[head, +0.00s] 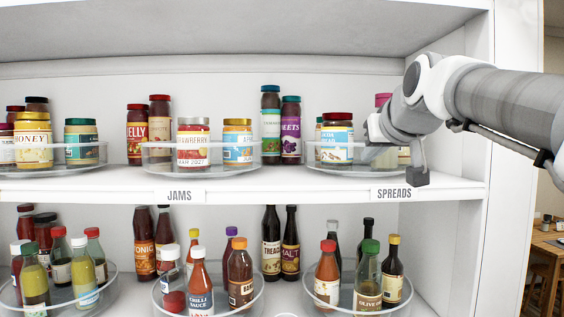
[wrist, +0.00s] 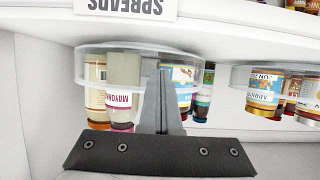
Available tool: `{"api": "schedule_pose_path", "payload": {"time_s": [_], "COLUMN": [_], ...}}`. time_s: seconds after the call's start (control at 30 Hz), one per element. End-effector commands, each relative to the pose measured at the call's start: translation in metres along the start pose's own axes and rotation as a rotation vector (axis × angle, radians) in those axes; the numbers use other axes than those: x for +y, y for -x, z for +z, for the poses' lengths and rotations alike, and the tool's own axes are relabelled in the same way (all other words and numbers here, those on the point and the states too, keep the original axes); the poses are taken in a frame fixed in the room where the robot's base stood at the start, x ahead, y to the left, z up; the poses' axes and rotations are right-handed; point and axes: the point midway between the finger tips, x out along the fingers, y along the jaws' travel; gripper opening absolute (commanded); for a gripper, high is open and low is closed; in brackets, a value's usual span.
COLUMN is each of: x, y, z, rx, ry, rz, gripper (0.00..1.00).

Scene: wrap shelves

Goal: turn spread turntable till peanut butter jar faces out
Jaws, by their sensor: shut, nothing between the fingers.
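The spreads turntable (head: 330,165) is a clear round tray with a raised rim at the right end of the upper shelf. A jar with a red lid and blue label (head: 338,131) stands at its left front, and a pink-lidded jar (head: 383,100) is partly behind my arm. The wrist view is upside down and shows the turntable (wrist: 95,52) with a mayonnaise jar (wrist: 122,103) and a blue-labelled jar (wrist: 184,85). I cannot make out a peanut butter label. My gripper (wrist: 163,78) is shut and empty, its fingertips at the turntable's front rim; contact is unclear.
The SPREADS label (head: 394,194) is on the shelf edge below. The jams turntable (head: 160,163) stands to the left, with a tamarind jar (head: 270,125) and a beets jar (head: 291,130) between and behind. The shelf's side wall (head: 478,120) is close on the right.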

Motion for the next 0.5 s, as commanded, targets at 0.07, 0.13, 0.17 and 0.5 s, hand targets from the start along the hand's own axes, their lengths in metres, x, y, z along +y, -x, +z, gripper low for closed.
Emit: {"api": "schedule_pose_path", "payload": {"time_s": [0.07, 0.13, 0.17, 0.5], "x": [0.000, 0.001, 0.002, 0.019], "y": [0.000, 0.001, 0.001, 0.004], "z": [-0.001, -0.001, -0.001, 0.001], "rx": [0.003, 0.003, 0.004, 0.003], "ry": [0.000, 0.000, 0.000, 0.000], "rz": [0.001, 0.001, 0.001, 0.001], "gripper": [0.00, 0.00, 0.00, 0.00]}}
